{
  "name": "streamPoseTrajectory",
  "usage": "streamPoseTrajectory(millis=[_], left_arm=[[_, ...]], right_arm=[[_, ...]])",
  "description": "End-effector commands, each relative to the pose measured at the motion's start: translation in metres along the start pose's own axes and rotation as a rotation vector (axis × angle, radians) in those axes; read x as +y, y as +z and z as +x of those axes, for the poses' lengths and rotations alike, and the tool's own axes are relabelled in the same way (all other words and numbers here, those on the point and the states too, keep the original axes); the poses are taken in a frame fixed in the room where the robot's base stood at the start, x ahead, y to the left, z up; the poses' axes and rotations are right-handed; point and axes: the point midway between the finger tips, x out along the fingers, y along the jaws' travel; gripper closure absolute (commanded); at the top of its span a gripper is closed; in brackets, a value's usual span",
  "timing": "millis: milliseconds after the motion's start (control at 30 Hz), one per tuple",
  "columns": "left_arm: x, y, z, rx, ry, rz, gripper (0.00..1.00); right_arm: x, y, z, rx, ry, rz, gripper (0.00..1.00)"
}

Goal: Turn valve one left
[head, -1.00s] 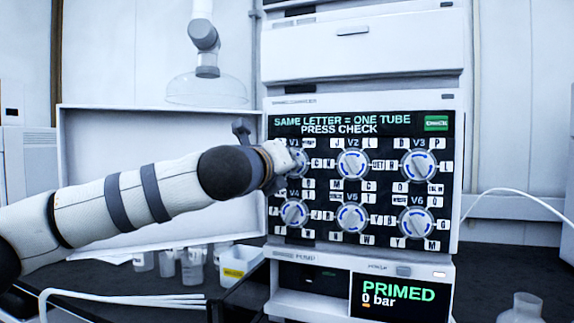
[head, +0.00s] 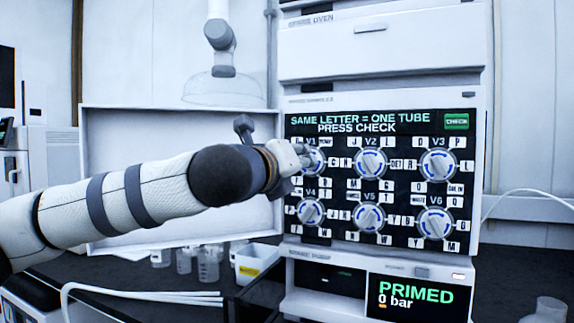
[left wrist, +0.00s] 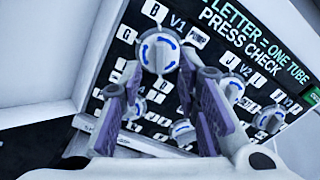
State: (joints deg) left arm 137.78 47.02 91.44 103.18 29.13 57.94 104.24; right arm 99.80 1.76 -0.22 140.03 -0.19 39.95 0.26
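Valve one (head: 313,161), marked V1, is a round grey-white knob with blue arc marks at the top left of the black valve panel. My left gripper (head: 303,157) is at this valve and hides part of its left side in the head view. In the left wrist view, valve one (left wrist: 160,52) shows between and just beyond the fingertips of my left gripper (left wrist: 161,68). The two purple-padded fingers are spread, one on each side of the knob. I cannot tell whether they touch it. My right gripper is in neither view.
Valves V2 (head: 370,163), V3 (head: 438,164), V4 (head: 310,211), V5 (head: 369,213) and V6 (head: 435,222) surround valve one's right and underside. A green check button (head: 456,122) is at top right. The pump display (head: 412,297) reads PRIMED, 0 bar. Beakers (head: 208,264) stand below my arm.

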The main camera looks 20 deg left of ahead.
Motion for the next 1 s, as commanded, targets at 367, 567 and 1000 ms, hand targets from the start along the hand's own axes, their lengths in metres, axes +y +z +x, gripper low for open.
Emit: streamPoseTrajectory(millis=[367, 567, 1000], left_arm=[[0.001, -0.001, -0.072, 0.001, 0.001, -0.001, 0.7], [0.0, -0.001, -0.074, 0.001, 0.002, -0.001, 0.7], [-0.005, -0.094, -0.064, 0.16, -0.039, 0.31, 0.7]], right_arm=[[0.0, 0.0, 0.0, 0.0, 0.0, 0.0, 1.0], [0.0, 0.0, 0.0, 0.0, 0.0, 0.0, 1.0], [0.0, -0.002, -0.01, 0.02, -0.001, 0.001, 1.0]])
